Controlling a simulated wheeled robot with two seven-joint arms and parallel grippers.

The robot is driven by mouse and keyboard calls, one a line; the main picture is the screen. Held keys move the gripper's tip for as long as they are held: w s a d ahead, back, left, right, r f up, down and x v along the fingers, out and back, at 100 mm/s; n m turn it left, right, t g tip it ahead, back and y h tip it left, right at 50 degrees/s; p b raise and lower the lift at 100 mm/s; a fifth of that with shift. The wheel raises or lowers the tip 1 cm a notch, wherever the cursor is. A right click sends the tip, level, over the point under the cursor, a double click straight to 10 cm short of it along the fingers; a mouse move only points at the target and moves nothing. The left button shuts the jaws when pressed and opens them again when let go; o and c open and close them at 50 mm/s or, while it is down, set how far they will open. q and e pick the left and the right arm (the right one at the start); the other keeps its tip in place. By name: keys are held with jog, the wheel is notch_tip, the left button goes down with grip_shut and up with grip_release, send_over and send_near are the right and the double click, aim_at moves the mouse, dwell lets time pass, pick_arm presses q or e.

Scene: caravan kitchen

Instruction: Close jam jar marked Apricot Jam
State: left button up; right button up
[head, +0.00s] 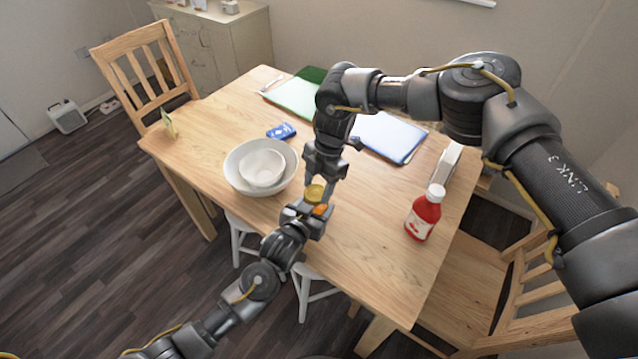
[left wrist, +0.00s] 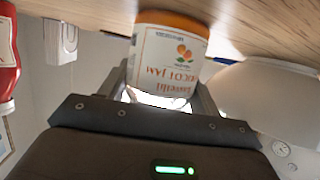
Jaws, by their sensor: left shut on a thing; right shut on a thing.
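The jam jar (left wrist: 172,55) has a white label with an apricot picture and "Apricot Jam" lettering, upside down in the left wrist view. My left gripper (head: 311,216) is shut on the jar's sides, over the table's near edge area. Only a small orange part of the jar (head: 320,210) shows in the head view. A gold round lid (head: 315,192) shows just above it in the picture. My right gripper (head: 322,184) comes down from above and is shut on the lid. Whether lid and jar touch is hard to tell.
On the wooden table (head: 350,260), nested white bowls (head: 232,180) stand left of my grippers and a red sauce bottle (head: 424,212) right. A blue packet (head: 281,131), green folder (head: 292,98) and blue folder (head: 390,137) lie behind. The front right tabletop is clear.

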jog(key=shift+f, duration=0.55)
dwell(0.4)
pick_arm(q)
grip_shut()
pick_arm(e)
jog(key=m, duration=0.2)
jog(key=m+t, duration=0.1)
jog(key=m, duration=0.2)
jog(key=shift+s+f+m+y, duration=0.15)
jog(key=shift+s+m+y, duration=0.2)
jog(key=shift+m+y, duration=0.05)
jog(key=m, duration=0.2)
jog(key=m+t, duration=0.1)
jog(key=m, duration=0.1)
jog(key=shift+s+d+t, duration=0.1)
jog(key=shift+s+t, duration=0.05)
jog(key=shift+t, duration=0.15)
pick_arm(q)
jog(key=shift+a, duration=0.1)
pick_arm(e)
jog(key=m, duration=0.3)
jog(key=shift+t+h, duration=0.3)
jog(key=shift+t, duration=0.1)
jog(key=o, duration=0.8)
jog(key=shift+o, duration=0.6)
jog(key=shift+s, duration=0.1)
